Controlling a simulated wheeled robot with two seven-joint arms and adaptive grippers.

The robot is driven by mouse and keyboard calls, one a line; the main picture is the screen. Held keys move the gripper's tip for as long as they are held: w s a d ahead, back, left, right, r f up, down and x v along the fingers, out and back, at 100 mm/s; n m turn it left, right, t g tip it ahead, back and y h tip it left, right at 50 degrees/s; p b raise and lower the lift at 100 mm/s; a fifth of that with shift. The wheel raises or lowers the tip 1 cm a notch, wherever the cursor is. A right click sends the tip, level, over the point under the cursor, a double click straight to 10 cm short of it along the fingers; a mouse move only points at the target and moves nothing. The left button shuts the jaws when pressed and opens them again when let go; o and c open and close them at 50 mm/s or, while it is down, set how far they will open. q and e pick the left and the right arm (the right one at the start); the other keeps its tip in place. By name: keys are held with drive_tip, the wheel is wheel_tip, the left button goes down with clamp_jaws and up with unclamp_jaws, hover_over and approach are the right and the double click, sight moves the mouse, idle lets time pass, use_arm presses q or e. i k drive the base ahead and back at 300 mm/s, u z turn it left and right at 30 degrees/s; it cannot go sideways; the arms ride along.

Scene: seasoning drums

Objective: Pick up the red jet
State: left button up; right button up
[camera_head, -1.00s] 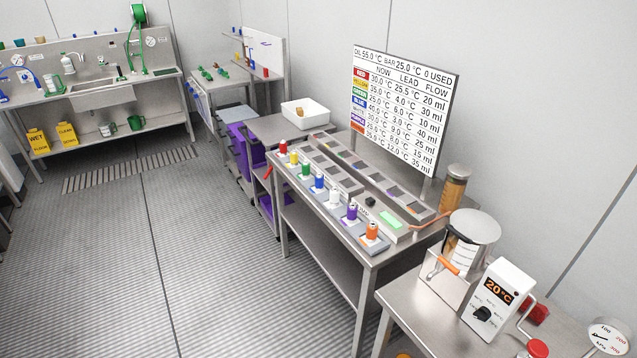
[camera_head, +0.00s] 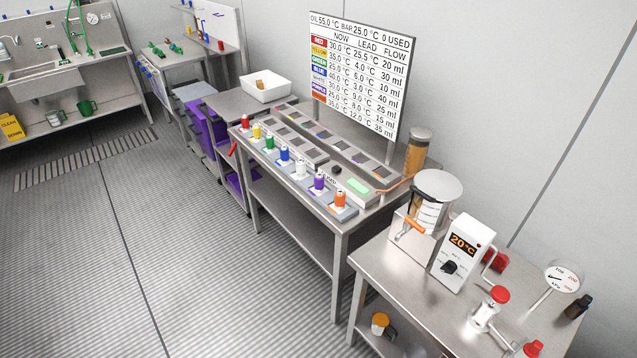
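The red jet (camera_head: 245,121) is a small red-topped piece at the far left end of a row of coloured jets. The row stands along the front edge of a steel table (camera_head: 342,232). The yellow jet (camera_head: 256,131) is beside it, followed by green (camera_head: 269,144), blue (camera_head: 284,154), white (camera_head: 300,168), purple (camera_head: 319,182) and orange (camera_head: 340,200). Neither of my grippers shows in the head view.
A readout board (camera_head: 360,75) stands behind the jets. A nearer table (camera_head: 400,300) at the right holds a 20 °C control box (camera_head: 460,253), a steel pot (camera_head: 437,187) and a gauge (camera_head: 564,275). A white bin (camera_head: 267,88) sits beyond the row. The ribbed floor at the left is open.

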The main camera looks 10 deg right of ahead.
sight(246, 125)
drive_tip(key=u, duration=0.4)
drive_tip(key=k, duration=0.5)
drive_tip(key=u, duration=1.2)
drive_tip(key=i, duration=2.35)
drive_tip(key=z, duration=1.05)
drive_tip(key=i, duration=1)
drive_tip(key=z, duration=1.05)
